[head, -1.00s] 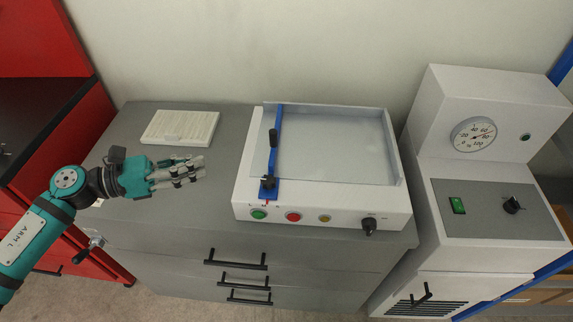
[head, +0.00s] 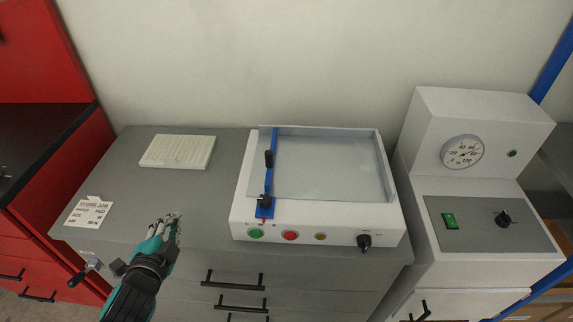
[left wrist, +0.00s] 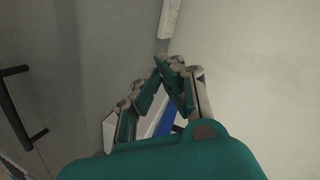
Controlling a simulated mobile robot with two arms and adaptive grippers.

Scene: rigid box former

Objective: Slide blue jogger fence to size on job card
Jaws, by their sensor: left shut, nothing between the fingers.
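The blue jogger fence (head: 272,165) stands across the left part of the white jogger box (head: 330,170), with a black knob on its bar and a black clamp at its front end. The job card (head: 90,212) lies on the grey counter at the left; it reads "STORE JOB", and its smaller lines are too small to read. My left gripper (head: 172,222) is shut and empty over the counter's front edge, between card and box, apart from the fence. In the left wrist view its fingertips (left wrist: 168,62) come together, with a blue strip behind them. My right gripper is not in view.
A pale ribbed tray (head: 178,152) lies at the back left of the counter. Green, red and yellow buttons and a black knob (head: 364,242) line the box front. A white gauge cabinet (head: 480,130) stands at right.

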